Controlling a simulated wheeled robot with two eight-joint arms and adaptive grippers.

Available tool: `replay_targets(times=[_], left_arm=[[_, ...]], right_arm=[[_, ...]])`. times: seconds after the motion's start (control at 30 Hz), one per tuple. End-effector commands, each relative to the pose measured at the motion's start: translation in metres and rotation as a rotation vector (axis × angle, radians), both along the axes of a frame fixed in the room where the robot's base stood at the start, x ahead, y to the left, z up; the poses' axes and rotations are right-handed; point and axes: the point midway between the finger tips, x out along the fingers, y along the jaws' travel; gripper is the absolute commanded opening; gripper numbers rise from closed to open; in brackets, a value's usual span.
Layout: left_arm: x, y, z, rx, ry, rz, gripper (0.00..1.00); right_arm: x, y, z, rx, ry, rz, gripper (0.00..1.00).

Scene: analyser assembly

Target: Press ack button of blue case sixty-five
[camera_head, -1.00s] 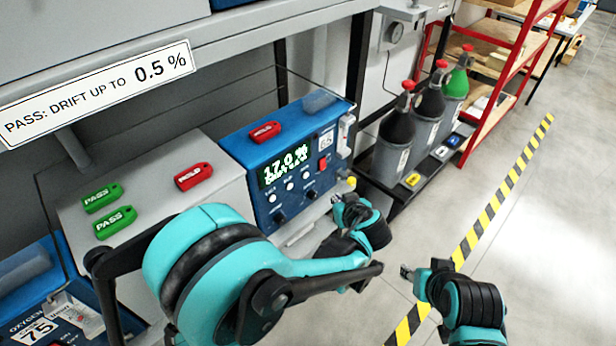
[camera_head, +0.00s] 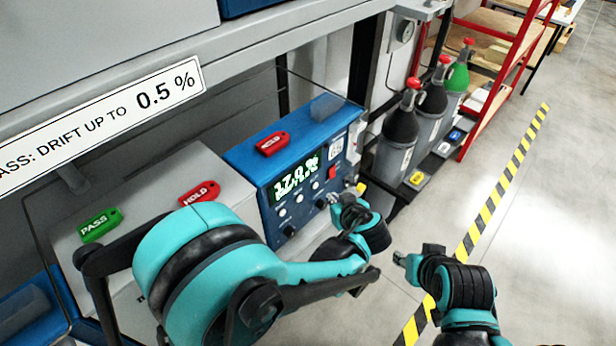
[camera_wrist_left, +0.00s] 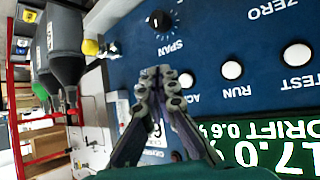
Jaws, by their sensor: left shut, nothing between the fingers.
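In the left wrist view the panel reads 17.0 and DRIFT 0.6 %. The white ack button (camera_wrist_left: 187,80), its label partly hidden, is just right of my left fingertips. My left gripper (camera_head: 335,203) is shut and empty, close to the panel; its fingertips (camera_wrist_left: 160,82) show in the wrist view. Contact cannot be told. The number label (camera_head: 336,148) is partly covered by the fingers in the wrist view. My right gripper (camera_head: 402,259) is apart from the case; its jaws are unclear.
The run button (camera_wrist_left: 232,70), test button (camera_wrist_left: 297,55) and span knob (camera_wrist_left: 161,20) are close by. A red HOLD tag (camera_head: 272,144) lies on the case. A grey case (camera_head: 150,185) stands left.

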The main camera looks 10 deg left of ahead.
Motion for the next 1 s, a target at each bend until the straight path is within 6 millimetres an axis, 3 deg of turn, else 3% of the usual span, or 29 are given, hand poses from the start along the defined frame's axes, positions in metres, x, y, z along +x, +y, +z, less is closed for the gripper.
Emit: replay_targets(times=[0.3,1.0], left_arm=[[0.015,0.011,0.000,0.000,0.000,-0.003,0.00],[0.015,0.011,0.000,0.000,0.000,-0.004,0.00]], right_arm=[[0.000,0.000,-0.002,0.000,0.000,0.000,0.40],[0.000,0.000,-0.002,0.000,0.000,0.000,0.40]])
